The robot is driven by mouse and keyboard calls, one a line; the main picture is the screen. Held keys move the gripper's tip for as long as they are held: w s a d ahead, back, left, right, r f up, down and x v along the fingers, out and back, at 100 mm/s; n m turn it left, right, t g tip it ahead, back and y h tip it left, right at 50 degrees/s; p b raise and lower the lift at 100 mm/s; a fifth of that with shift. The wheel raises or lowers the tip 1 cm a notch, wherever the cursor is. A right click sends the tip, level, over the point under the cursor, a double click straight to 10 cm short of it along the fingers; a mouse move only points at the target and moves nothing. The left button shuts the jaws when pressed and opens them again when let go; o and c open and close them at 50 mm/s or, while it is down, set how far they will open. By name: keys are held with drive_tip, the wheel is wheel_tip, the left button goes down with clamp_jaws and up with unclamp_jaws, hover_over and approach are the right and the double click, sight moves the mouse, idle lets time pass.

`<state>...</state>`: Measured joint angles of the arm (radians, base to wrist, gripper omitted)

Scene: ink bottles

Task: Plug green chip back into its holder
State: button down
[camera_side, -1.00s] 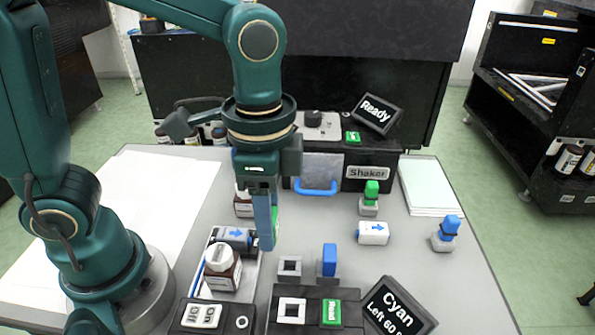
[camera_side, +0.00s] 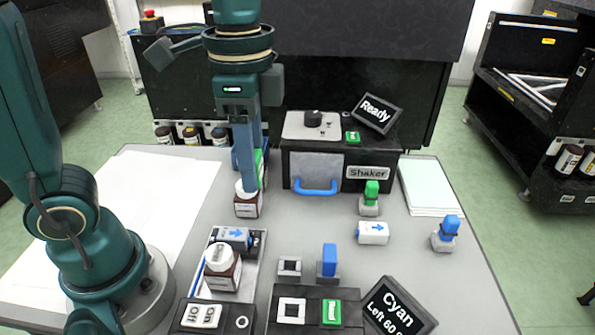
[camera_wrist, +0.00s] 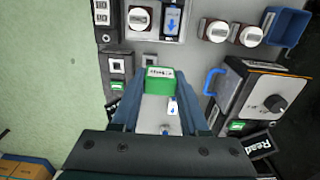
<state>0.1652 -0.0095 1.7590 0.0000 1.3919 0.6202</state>
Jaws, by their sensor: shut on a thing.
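My gripper (camera_side: 248,180) is shut on the green chip (camera_wrist: 160,80), a green block with a white printed label on its end, held between both fingers in the wrist view. In the side view only a green sliver of the chip (camera_side: 259,165) shows beside the blue-grey fingers. The fingers overlap a white-capped brown bottle (camera_side: 247,205) in that view; I cannot tell the gap between them. A small grey holder with an empty dark square slot (camera_side: 289,267) stands at the front middle, well away from the gripper. Beside it, a similar holder carries a blue chip (camera_side: 329,260).
The shaker box (camera_side: 340,165) with a blue handle stands behind, right of the gripper. A bottle (camera_side: 221,268) sits on a tray at front left. The table between is clear.

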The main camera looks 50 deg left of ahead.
drive_tip(key=shift+r, duration=0.15)
drive_tip(key=shift+w+d, duration=0.1)
drive_tip(key=shift+w, duration=0.25)
drive_tip(key=shift+w+d+f, duration=0.15)
drive_tip(key=shift+d+f, duration=0.6)
drive_tip(key=shift+f, duration=1.55)
drive_tip(key=shift+w+d+f, duration=0.15)
drive_tip(key=shift+d+f, duration=0.65)
drive_tip(key=shift+f, duration=1.5)
drive_tip(key=shift+w+d+f, duration=0.15)
drive_tip(key=shift+d+f, duration=0.6)
drive_tip(key=shift+f, duration=1.55)
drive_tip(key=shift+f, duration=0.7)
drive_tip(key=shift+c, duration=0.2)
unclamp_jaws()
